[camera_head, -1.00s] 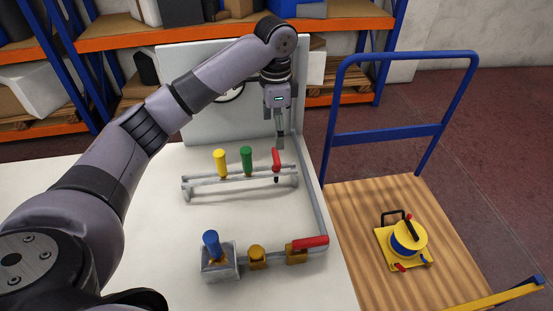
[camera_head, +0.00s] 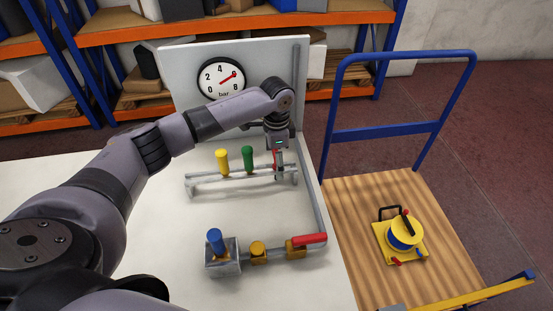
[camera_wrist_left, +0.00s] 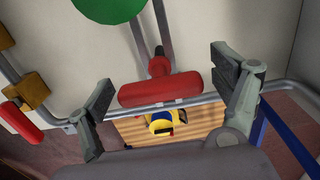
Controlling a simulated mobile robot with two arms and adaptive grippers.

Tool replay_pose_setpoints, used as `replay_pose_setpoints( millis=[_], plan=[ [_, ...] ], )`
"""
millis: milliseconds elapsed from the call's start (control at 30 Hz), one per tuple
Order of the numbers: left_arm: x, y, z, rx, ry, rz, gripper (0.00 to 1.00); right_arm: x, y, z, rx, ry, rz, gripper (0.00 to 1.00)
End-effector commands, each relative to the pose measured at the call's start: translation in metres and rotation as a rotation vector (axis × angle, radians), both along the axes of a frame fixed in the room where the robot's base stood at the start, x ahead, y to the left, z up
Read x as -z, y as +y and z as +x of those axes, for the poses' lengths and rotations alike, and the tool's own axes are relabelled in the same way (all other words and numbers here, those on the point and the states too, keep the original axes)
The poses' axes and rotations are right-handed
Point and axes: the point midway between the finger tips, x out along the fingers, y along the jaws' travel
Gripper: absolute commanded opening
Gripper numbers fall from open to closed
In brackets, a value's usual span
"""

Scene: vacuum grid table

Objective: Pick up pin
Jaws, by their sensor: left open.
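A red pin (camera_head: 278,154) with a T-shaped top stands at the right end of a grey rack (camera_head: 232,186). A yellow pin (camera_head: 222,161) and a green pin (camera_head: 248,157) stand to its left in the same rack. My left gripper (camera_head: 278,168) points down over the red pin and hides part of it. In the left wrist view the left gripper (camera_wrist_left: 162,75) is open, with the red pin (camera_wrist_left: 160,90) between its spread fingers. I see a gap on each side of the pin. My right gripper does not show.
In front of the rack, a blue pin (camera_head: 214,240) stands in a metal block (camera_head: 222,264) on a pipe with brass fittings and a red lever (camera_head: 310,239). A panel with a gauge (camera_head: 221,78) rises behind. A cart (camera_head: 365,215) stands right of the table.

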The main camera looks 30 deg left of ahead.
Motion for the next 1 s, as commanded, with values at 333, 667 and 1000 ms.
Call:
replay_pose_setpoints(
  millis=[333, 667, 1000],
  plan=[
    [-0.0001, -0.0002, 0.0003, 0.000, -0.001, 0.000, 0.74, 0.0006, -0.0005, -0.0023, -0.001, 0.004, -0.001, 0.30],
    [-0.0004, -0.0001, 0.0003, 0.000, -0.001, 0.000, 0.53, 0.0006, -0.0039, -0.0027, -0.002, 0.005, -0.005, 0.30],
    [-0.0006, -0.0001, 0.0005, -0.001, -0.001, 0.000, 0.33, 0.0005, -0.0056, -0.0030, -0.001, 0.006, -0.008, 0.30]
  ],
)
